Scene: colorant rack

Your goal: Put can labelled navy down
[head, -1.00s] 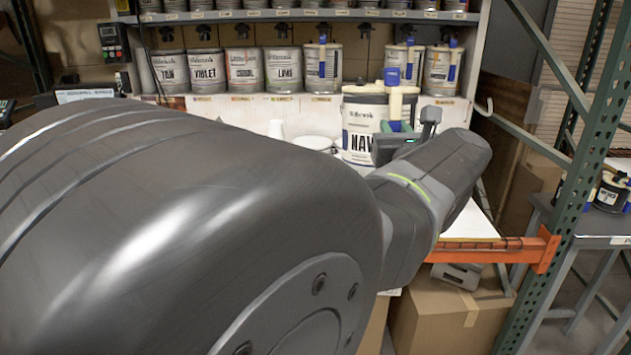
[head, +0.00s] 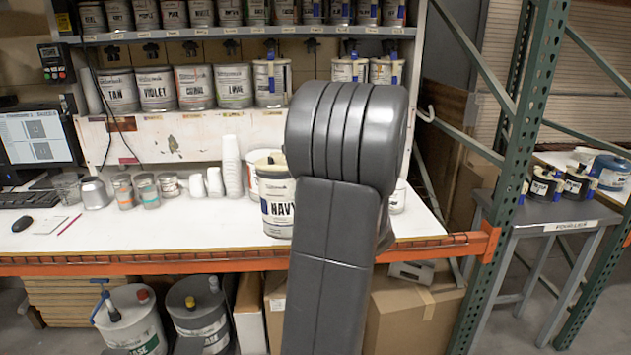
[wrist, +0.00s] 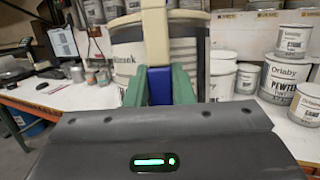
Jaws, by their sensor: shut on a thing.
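The navy can (head: 276,208) is cream with a dark band and the label NAVY. In the head view it appears over the front of the white bench, upright, its right side hidden behind my arm. I cannot tell whether its base touches the bench. In the wrist view the can (wrist: 204,58) fills the upper middle, very close. My gripper (wrist: 160,88) has its green fingers shut on the can's blue and cream upright part. My arm hides the gripper in the head view.
Paper cups (head: 231,165) and small tins (head: 145,190) stand left of the can on the white bench (head: 190,232). Shelved cans line the back. A green rack post (head: 500,180) is at the right. In the wrist view a pewter can (wrist: 284,80) stands to the right.

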